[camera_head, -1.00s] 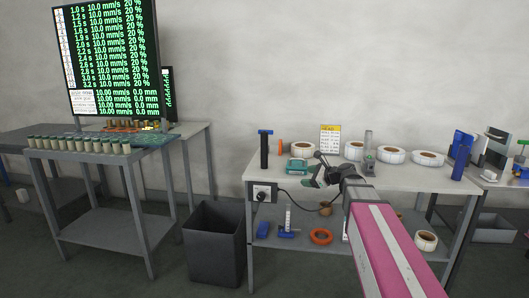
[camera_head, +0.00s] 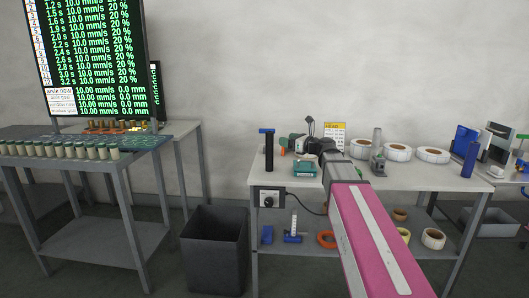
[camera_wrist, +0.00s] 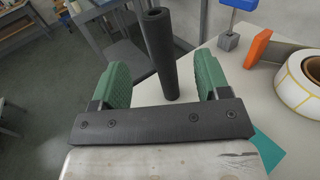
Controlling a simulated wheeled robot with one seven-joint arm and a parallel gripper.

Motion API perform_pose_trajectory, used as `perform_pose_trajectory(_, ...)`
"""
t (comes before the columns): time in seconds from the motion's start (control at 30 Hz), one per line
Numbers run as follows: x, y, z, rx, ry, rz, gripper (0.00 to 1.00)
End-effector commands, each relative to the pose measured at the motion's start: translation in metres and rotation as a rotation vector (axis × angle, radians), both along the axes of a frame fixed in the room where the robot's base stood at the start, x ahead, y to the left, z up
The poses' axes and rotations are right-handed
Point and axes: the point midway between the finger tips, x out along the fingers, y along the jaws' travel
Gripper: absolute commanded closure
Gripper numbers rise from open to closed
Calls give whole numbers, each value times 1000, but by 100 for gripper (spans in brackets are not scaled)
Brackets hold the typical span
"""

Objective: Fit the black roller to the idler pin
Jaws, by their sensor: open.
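The black roller (camera_head: 269,158) stands upright at the left end of the light bench. In the wrist view the roller (camera_wrist: 160,55) is a dark hollow tube, seen between the two green fingers with a gap on each side. My gripper (camera_wrist: 163,78) is open and empty, its fingers pointing towards the roller. In the head view my gripper (camera_head: 291,141) is just right of the roller, small and partly hidden by my arm. I cannot make out the idler pin for certain; a grey upright device (camera_head: 377,152) stands right of my wrist.
A teal item (camera_head: 305,169) and several white label rolls (camera_head: 397,152) share the bench (camera_head: 405,178). A dark bin (camera_head: 214,245) stands on the floor to the left.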

Motion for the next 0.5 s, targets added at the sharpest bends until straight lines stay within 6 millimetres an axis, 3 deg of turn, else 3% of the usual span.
perform_pose_trajectory(0.3,27,36,0,-1,0,1,31)
perform_pose_trajectory(0.5,32,46,-1,-2,-1,1,31)
